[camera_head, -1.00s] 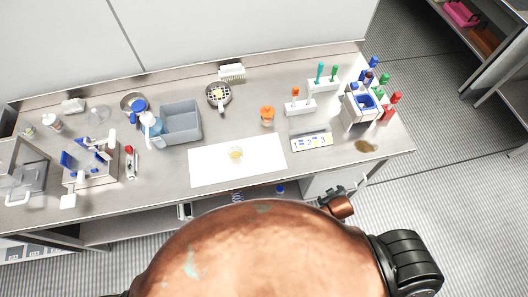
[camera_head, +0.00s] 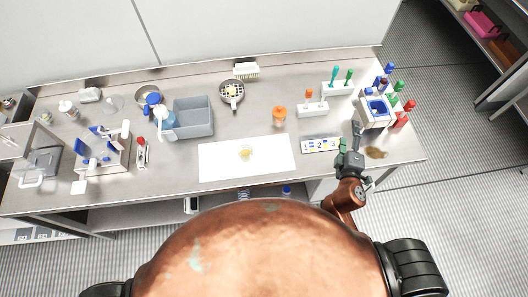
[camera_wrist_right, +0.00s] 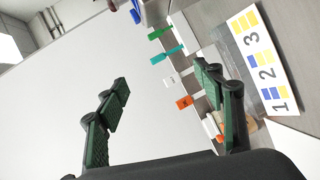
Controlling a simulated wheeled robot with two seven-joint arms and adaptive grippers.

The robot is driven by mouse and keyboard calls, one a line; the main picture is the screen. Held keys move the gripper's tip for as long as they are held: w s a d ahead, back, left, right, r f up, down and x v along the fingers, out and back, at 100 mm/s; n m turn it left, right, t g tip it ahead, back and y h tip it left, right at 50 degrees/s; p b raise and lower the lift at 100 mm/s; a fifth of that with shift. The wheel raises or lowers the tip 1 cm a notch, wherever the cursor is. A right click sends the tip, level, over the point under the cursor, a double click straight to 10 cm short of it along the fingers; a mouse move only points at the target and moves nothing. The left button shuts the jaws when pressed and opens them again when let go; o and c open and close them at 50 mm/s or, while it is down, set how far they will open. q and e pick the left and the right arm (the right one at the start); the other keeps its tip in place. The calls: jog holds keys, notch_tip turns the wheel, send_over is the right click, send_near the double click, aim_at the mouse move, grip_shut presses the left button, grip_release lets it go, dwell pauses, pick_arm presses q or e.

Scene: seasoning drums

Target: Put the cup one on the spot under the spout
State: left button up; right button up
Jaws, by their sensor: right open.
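A small clear cup-like thing with a yellowish look (camera_head: 246,152) is on the white mat (camera_head: 215,165); I cannot tell whether it is cup one. A card with 1, 2 and 3 (camera_head: 321,146) lies right of the mat; it also shows in the wrist view (camera_wrist_right: 262,60). I cannot clearly make out a spout or the spot under it. My right gripper (camera_head: 351,137) is open and empty at the table's front right, just right of the card. In the wrist view its green-padded fingers (camera_wrist_right: 160,80) are wide apart. My left gripper is not in view.
A white-and-blue unit (camera_head: 377,112) with coloured-handled tools around it stands right. White racks (camera_head: 313,109) stand behind the card, near an orange-topped jar (camera_head: 279,115). A grey bin (camera_head: 193,118) and a blue-and-white apparatus (camera_head: 103,152) are left. A brown patch (camera_head: 376,153) lies by the right edge.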

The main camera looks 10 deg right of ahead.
jog(key=w+a+r+n+t+y, duration=0.4)
jog(key=a+r+n+y, duration=0.1)
jog(key=a+n, duration=0.45)
jog(key=n+g+y, duration=0.4)
jog(key=n+y, duration=0.6)
jog(key=n, duration=0.7)
send_over(251, 155)
jog(key=d, duration=0.7)
notch_tip(251, 155, down, 6)
jog(key=s+a+f+n+g, duration=0.1)
jog(key=f+n, duration=0.1)
jog(key=f, duration=0.1)
jog(key=s+a+f+n+g, duration=0.1)
jog(key=f+n, duration=0.1)
jog(key=s+a+f+n+g, duration=0.1)
jog(key=a+f+n+g, duration=0.1)
jog(key=f, duration=0.1)
jog(key=shift+s+f+y, duration=0.15)
jog(key=shift+f+y, duration=0.15)
jog(key=shift+n, duration=0.25)
jog(key=x, duration=0.7)
jog(key=shift+f, duration=0.4)
jog(key=shift+w+a+f, duration=0.1)
jog(key=shift+w+a, duration=0.15)
jog(key=shift+c, duration=0.7)
jog(key=c, duration=1.2)
